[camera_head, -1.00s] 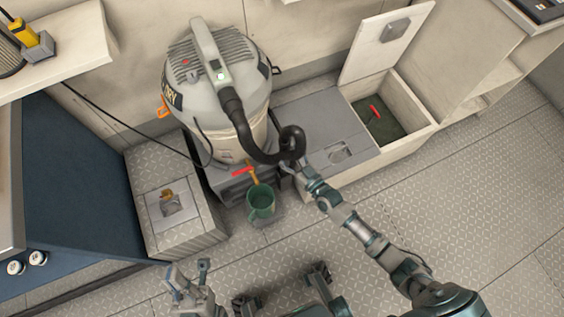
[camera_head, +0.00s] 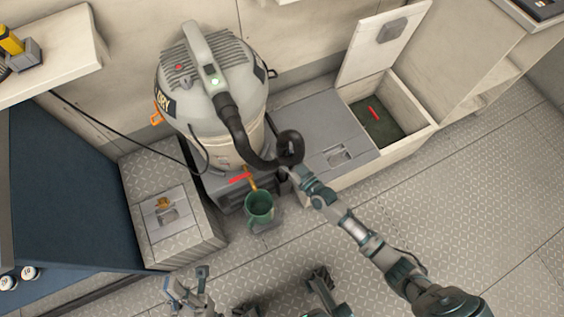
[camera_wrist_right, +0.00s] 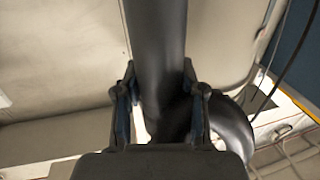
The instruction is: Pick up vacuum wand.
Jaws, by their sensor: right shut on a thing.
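The grey vacuum (camera_head: 215,95) stands at the back. A black hose (camera_head: 234,125) runs down from its top and curls into a loop at its lower right. My right gripper (camera_head: 290,172) is at the bottom of that loop. In the right wrist view, its fingers (camera_wrist_right: 164,100) are closed on both sides of a dark tube, the vacuum wand (camera_wrist_right: 158,50). A curved dark section bends away on the right there. The wand's far end is hidden. My left gripper (camera_head: 187,280) is low in the head view, its fingers spread and empty.
A green mug (camera_head: 259,208) stands in front of the vacuum, left of my right gripper. An open bin (camera_head: 415,135) with a red thing (camera_head: 374,113) inside is at the right. A low box (camera_head: 180,240) stands at the left. The floor at the right (camera_head: 480,210) is clear.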

